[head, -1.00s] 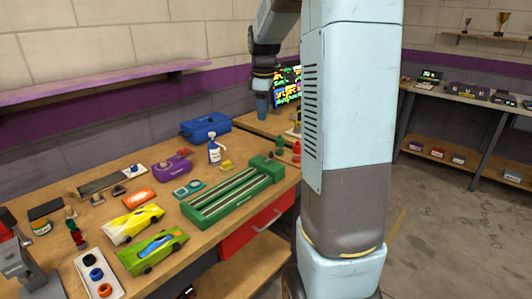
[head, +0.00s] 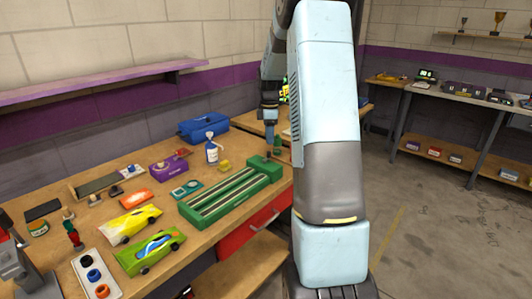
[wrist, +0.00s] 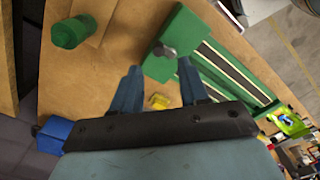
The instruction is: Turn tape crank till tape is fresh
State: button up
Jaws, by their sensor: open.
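The long green slot track (head: 222,200) lies on the wooden workbench, with dark lanes and pale strips along it. At its far end is a green block (head: 265,165); in the wrist view the block (wrist: 182,38) carries a small grey knob-like piece (wrist: 164,50), which may be the crank. I cannot make out the tape or its state. My gripper (head: 269,138) hangs above the far end of the track, fingers pointing down. In the wrist view its two blue fingers (wrist: 160,72) are apart and empty, with the grey piece just beyond them, apart from it.
A blue toolbox (head: 203,127), a white spray bottle (head: 211,152), a yellow block (head: 224,166) and a purple box (head: 168,170) stand behind the track. Toy cars (head: 150,252) lie at front left.

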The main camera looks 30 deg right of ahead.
aim_at(269, 152)
notch_tip(269, 152, down, 7)
jog(key=shift+f, duration=0.15)
jog(key=shift+c, duration=0.3)
